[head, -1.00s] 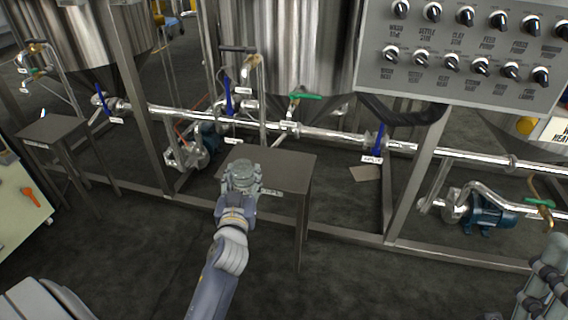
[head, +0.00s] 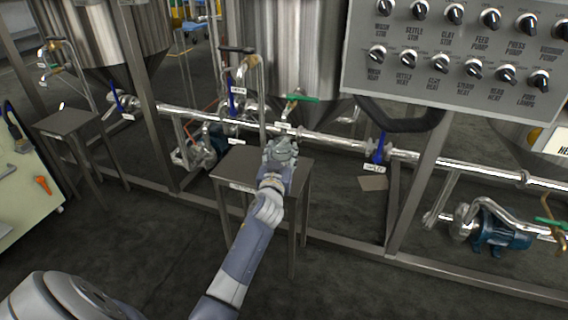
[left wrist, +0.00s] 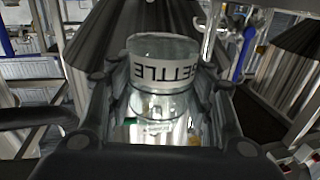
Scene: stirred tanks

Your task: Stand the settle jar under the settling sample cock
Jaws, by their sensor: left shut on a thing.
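My left gripper (head: 281,150) is shut on the settle jar (left wrist: 165,75), a clear glass jar with a white band reading SETTLE, upside down in the left wrist view. In the head view the jar is largely hidden by the gripper. The gripper is over the back right part of a small dark stand (head: 240,168); whether the jar touches the top, I cannot tell. A bent pipe with a dark handle and a spout (head: 249,60), seemingly the settling sample cock, is behind and left of the gripper. My right gripper is not in view.
A green-handled valve (head: 300,98) and a horizontal steel pipe (head: 335,140) run close behind the stand. A control panel (head: 450,60) hangs at upper right. Another small stand (head: 68,124) is at left. A frame post (head: 142,90) rises left of the middle stand.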

